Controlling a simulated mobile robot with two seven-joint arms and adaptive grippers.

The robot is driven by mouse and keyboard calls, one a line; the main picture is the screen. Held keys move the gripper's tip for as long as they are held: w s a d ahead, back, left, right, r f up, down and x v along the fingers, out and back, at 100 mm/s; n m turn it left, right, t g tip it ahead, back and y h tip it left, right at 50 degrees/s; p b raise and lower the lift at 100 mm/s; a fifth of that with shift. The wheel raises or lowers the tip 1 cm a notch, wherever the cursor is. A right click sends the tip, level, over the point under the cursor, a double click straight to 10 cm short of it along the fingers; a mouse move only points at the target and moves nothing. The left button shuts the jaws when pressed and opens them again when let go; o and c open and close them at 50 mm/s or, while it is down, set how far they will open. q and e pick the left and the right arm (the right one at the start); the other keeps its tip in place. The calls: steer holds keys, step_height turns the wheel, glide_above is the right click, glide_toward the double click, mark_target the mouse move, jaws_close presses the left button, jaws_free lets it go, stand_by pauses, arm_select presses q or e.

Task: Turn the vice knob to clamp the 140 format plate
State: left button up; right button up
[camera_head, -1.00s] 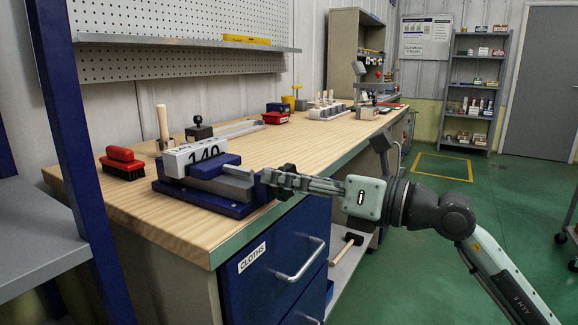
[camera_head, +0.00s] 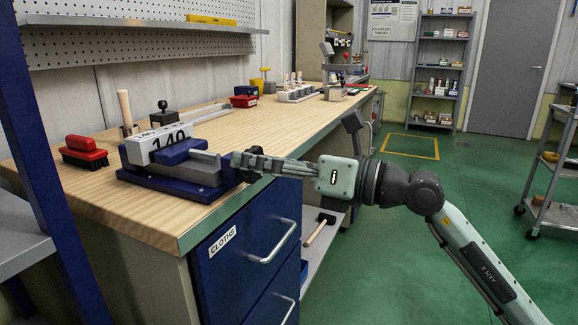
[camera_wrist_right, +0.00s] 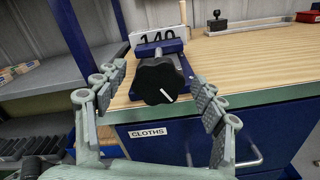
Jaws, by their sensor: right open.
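The blue vice (camera_head: 175,184) sits at the bench's front edge. The white format plate marked 140 (camera_head: 157,145) stands upright in it, and also shows in the right wrist view (camera_wrist_right: 150,37). The black lobed vice knob (camera_wrist_right: 157,83) has a white line on its face and faces the right wrist camera. My right gripper (camera_wrist_right: 158,100) is open, with one finger on each side of the knob and gaps visible on both sides. In the head view the right gripper (camera_head: 245,164) reaches the vice's right end and hides most of the knob. My left gripper is not in view.
A red and black brush (camera_head: 84,152) lies left of the vice. A wooden-handled tool (camera_head: 125,110) and a black-knobbed stand (camera_head: 163,114) are behind it. Blue drawers (camera_head: 245,245) are below the bench edge. The bench top behind the vice is largely clear.

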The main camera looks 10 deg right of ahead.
steer(key=v, duration=1.1)
